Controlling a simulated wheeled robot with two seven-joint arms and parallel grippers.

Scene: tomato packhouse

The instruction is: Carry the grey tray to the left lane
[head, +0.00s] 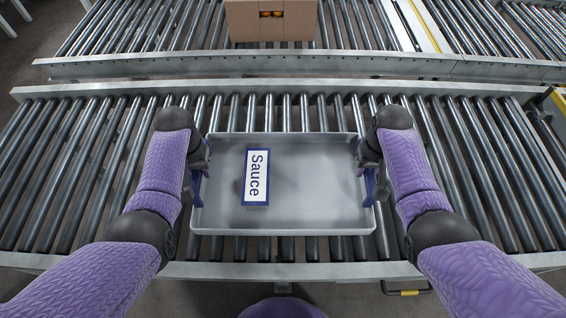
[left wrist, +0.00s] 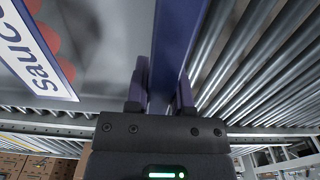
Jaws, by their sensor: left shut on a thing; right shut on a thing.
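The grey tray (head: 310,215) is in the middle of the head view, over the near roller conveyor. A white card with a blue border reading "Sauce" (head: 256,177) shows at its left part. My left gripper (head: 197,180) is shut on the tray's left side, at a blue part of the rim. In the left wrist view its two fingers (left wrist: 160,90) stand on either side of a blue wall. My right gripper (head: 376,180) is shut on the tray's right side. I cannot tell whether the tray's underside touches the rollers.
The near roller conveyor (head: 80,170) runs across the view, with bare rollers left and right of the tray. Behind its metal rail lies a second roller conveyor (head: 160,28), with a cardboard box (head: 270,22) on it. A yellow-edged strip (head: 420,25) divides that conveyor.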

